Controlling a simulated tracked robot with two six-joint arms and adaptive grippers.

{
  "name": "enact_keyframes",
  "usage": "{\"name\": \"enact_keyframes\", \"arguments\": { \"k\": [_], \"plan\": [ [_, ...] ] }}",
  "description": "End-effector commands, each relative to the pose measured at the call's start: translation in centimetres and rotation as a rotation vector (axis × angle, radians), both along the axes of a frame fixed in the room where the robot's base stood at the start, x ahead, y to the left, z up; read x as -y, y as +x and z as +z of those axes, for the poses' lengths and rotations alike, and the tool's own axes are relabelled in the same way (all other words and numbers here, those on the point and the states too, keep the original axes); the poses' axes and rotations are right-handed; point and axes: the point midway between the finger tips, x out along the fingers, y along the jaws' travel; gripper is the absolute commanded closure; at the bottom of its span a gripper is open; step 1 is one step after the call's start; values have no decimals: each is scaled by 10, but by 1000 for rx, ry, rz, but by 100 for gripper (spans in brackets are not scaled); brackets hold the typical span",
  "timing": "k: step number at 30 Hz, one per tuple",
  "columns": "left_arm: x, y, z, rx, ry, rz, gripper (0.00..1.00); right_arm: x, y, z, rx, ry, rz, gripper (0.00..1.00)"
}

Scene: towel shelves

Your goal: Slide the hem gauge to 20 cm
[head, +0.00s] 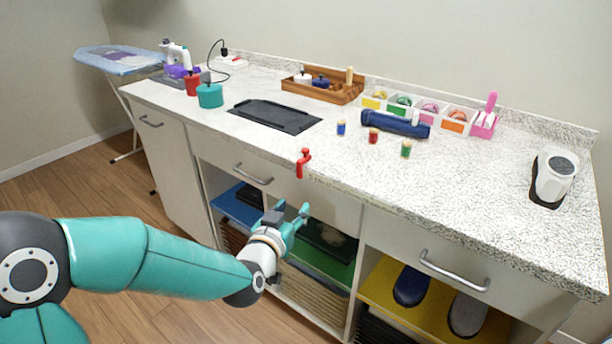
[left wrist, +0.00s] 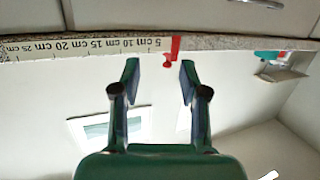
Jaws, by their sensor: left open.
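The hem gauge's red slider (head: 304,160) sits on the front edge of the counter in the head view. In the left wrist view the red slider (left wrist: 172,52) is at the low end of the white scale strip (left wrist: 90,46), just beyond the 5 cm mark, with 20 and 25 cm further left. My left gripper (head: 294,210) is open and empty, below the slider in the head view. In the left wrist view its fingertips (left wrist: 160,68) are on either side of the slider's knob, apart from it. The scale is not legible in the head view. My right gripper is not in view.
On the counter are a black tray (head: 275,116), thread spools (head: 373,135), a blue roll (head: 395,124) and a white device (head: 554,176).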

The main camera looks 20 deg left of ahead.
Motion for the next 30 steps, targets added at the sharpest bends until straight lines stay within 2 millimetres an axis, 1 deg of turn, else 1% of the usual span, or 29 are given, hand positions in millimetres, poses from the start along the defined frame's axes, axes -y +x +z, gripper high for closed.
{"name": "enact_keyframes", "arguments": {
  "k": [1, 3, 6, 10, 14, 24, 30],
  "plan": [
    [-5, 1, 15, 74, 13, 19, 56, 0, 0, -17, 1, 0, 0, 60],
    [-9, 2, 37, 137, 26, 37, 56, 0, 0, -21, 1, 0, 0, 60],
    [-13, 5, 52, 176, 36, 51, 56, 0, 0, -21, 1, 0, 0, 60],
    [-14, 18, 55, 178, 37, 53, 56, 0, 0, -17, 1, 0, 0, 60],
    [-14, 39, 54, 176, 36, 53, 56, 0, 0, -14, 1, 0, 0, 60],
    [-17, 112, 53, 174, 36, 51, 56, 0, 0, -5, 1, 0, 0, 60],
    [-19, 146, 53, 174, 36, 51, 56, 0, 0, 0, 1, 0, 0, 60]
  ]
}}
